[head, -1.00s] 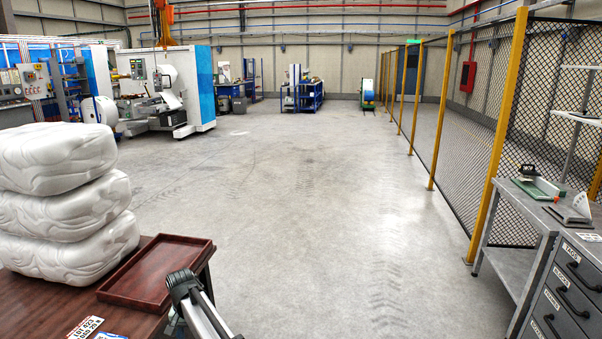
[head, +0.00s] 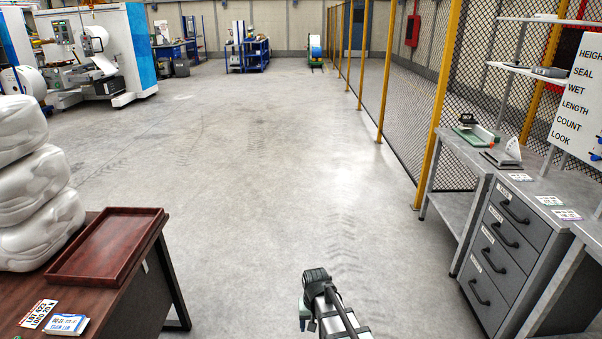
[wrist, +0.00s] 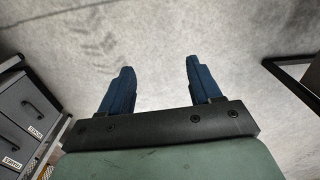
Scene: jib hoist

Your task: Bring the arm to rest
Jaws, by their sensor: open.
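My gripper (wrist: 154,85) is open in the wrist view, its two blue fingers apart with only grey floor between and beyond them. Nothing is held. In the head view my arm rises from the bottom edge, right of the middle, over the open floor between the table and the drawer cabinet. The fingers cannot be made out in the head view.
At left, a dark wooden table (head: 138,292) bears an empty red-brown tray (head: 105,247), cards and stacked white bundles (head: 40,185). At right stand a grey drawer cabinet (head: 505,240) and a bench with a small scale (head: 470,122). A mesh fence (head: 405,100) runs behind. The middle floor is clear.

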